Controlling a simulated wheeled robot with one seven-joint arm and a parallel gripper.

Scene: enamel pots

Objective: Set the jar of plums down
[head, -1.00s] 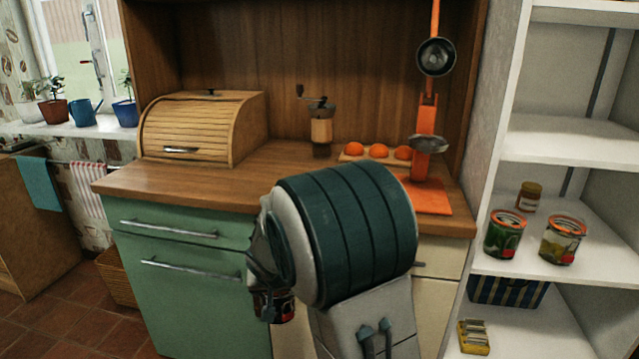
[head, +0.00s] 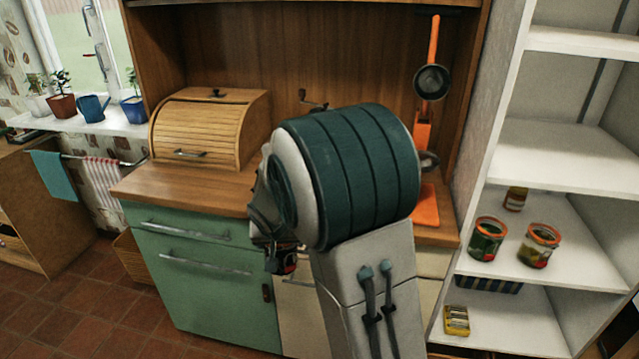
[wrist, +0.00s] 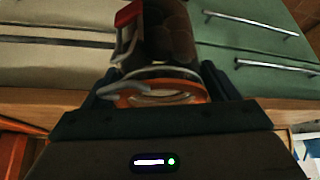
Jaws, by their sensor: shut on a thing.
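The jar of plums (wrist: 170,32) is glass with dark round fruit, an orange rubber ring and a wire clasp with a red tab. My gripper (wrist: 160,86) is shut on it near the ring end, with a dark finger on each side. In the head view only a small part of the jar (head: 284,263) shows beside my arm, in front of the green and cream cabinet (head: 215,285). It is held in the air, seemingly just below the level of the wooden worktop (head: 185,190). My arm hides most of the gripper and the middle of the worktop.
A roll-top bread box (head: 210,130) stands at the worktop's left. An orange stand with a ladle (head: 431,82) is at its right. The white shelf unit (head: 560,155) holds two orange-lidded jars (head: 512,243), a small jar (head: 515,199) and a yellow box (head: 456,320).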

